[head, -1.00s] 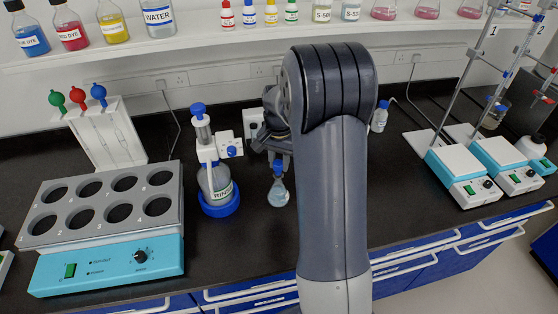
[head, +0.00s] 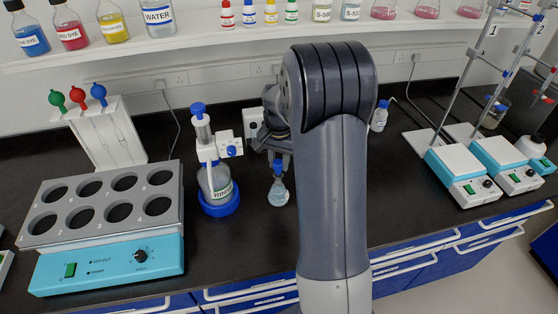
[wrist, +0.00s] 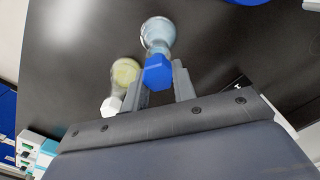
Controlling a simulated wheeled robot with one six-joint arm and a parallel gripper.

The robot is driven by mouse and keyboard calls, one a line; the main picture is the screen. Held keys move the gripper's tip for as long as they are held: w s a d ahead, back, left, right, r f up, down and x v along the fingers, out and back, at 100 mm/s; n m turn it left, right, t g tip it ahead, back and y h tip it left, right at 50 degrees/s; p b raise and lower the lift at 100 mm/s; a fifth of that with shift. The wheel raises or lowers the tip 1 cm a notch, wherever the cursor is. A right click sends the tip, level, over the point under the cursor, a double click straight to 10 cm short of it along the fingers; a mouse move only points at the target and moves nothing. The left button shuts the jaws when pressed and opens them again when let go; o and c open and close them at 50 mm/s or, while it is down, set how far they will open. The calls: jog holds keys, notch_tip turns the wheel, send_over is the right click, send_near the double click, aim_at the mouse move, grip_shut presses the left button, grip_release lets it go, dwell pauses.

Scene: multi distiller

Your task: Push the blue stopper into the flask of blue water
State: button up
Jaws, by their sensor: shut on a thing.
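The blue stopper (head: 278,168) is between the fingers of my gripper (head: 279,156), which is shut on it. In the wrist view the stopper (wrist: 157,73) shows its blue top between my two fingertips (wrist: 163,85). The small flask of pale blue water (head: 279,193) is directly below the stopper, on the black bench. In the wrist view the flask (wrist: 158,33) is in line with the stopper. The stopper is at the flask's mouth; my fingers and the stopper hide the neck, so I cannot tell how deep it sits.
A flask of yellowish liquid with a white top (wrist: 125,72) stands close by in the wrist view. The rinse bottle dispenser (head: 216,185) is just left of the flask. A grey block with several round holes (head: 105,205) is farther left. Bench in front is clear.

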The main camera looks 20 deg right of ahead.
jog(key=shift+f+b, duration=0.7)
jog(key=shift+f, duration=0.3)
jog(key=o, duration=1)
jog(key=shift+r, duration=0.1)
notch_tip(320, 180, up, 11)
jog(key=shift+f+b, duration=0.15)
jog(key=shift+b, duration=0.45)
jog(key=shift+f, duration=0.1)
notch_tip(320, 180, down, 10)
jog(key=shift+f+p, duration=0.1)
jog(key=shift+p, duration=0.55)
jog(key=shift+r+p, duration=0.3)
jog(key=shift+p, duration=0.05)
